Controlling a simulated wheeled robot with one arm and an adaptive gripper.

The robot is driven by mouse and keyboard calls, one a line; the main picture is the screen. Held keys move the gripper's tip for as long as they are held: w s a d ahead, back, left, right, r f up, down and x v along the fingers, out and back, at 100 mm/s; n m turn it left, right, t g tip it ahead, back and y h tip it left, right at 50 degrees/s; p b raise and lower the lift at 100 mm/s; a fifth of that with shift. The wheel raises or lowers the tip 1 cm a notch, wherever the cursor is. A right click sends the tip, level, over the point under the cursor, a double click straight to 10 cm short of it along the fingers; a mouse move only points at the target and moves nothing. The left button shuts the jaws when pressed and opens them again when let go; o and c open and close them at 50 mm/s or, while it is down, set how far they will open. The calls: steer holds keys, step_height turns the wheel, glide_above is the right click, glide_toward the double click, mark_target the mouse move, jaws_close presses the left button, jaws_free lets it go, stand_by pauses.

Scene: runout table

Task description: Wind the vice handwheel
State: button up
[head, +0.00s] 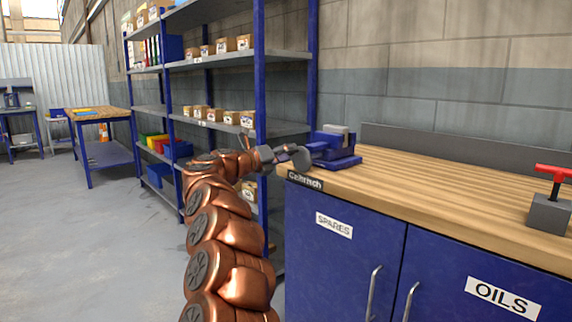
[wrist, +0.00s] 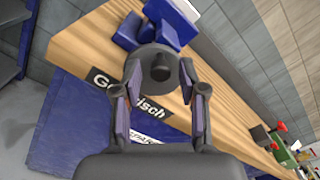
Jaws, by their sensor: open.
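The blue vice (head: 335,148) with a grey jaw block stands on the left end of the wooden workbench. Its dark grey round handwheel (head: 301,158) faces my arm at the bench's left end. In the head view my gripper (head: 275,155) is small and partly merges with the wheel.
The wooden benchtop (head: 430,190) is mostly clear. A grey block with a red handle (head: 550,200) stands at its right. Blue cabinet doors (head: 335,250) are below. Blue shelving (head: 260,80) with boxes stands behind my arm. Open floor (head: 80,230) lies to the left.

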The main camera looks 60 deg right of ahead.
steer(key=m+b, duration=0.2)
steer(key=m, duration=0.1)
steer(key=shift+b, duration=0.3)
jaws_close()
stand_by(0.3)
steer(key=shift+r, duration=0.1)
